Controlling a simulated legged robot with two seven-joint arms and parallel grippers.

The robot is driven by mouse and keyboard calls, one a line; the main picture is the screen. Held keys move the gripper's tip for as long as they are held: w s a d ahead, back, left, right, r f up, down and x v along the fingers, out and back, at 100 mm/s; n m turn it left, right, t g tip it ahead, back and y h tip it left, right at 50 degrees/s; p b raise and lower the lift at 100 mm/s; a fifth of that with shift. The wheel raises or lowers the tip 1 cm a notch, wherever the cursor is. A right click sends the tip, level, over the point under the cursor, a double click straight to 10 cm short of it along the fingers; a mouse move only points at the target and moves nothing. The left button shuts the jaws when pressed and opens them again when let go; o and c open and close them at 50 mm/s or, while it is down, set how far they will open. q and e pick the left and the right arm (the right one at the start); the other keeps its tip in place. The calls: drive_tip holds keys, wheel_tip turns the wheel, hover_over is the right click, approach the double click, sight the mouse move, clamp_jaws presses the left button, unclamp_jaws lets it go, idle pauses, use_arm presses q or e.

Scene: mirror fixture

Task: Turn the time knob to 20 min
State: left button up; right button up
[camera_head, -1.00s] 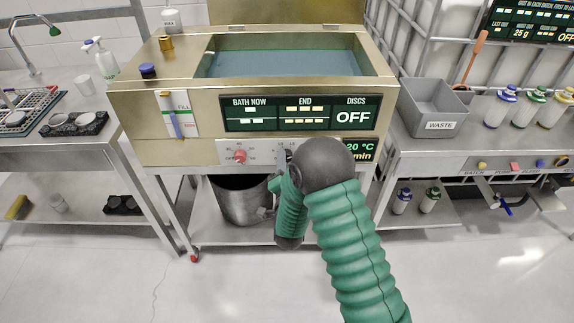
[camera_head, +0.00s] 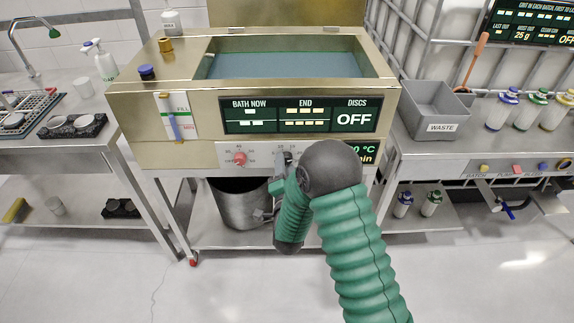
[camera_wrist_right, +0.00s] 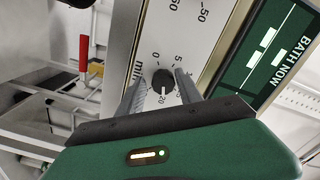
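The time knob (camera_wrist_right: 163,81) is a small black dial with a white mark, on a pale panel with "min" and numbers including 0, 5 and 20. In the wrist view its white mark appears to point toward the 20. My right gripper (camera_wrist_right: 160,74) is open, with one grey finger on each side of the knob. A gap shows on the left finger's side; contact on the other side is unclear. In the head view my right arm (camera_head: 352,245) reaches the panel, and its rounded dark joint and forearm hide much of the knob area. My left gripper is not in view.
A red knob (camera_head: 240,158) sits left of the time knob on the same panel. Above is a dark display (camera_head: 302,114) reading "OFF". A small green-lettered display (camera_head: 368,153) is partly covered by my arm. A metal bucket (camera_head: 238,205) stands on the shelf below.

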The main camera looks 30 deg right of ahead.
drive_tip(key=shift+o, duration=0.8)
drive_tip(key=shift+d+r, duration=0.1)
drive_tip(key=shift+r, duration=0.05)
drive_tip(key=p+v, duration=0.5)
drive_tip(key=v, duration=1.2)
drive_tip(key=shift+w, duration=0.1)
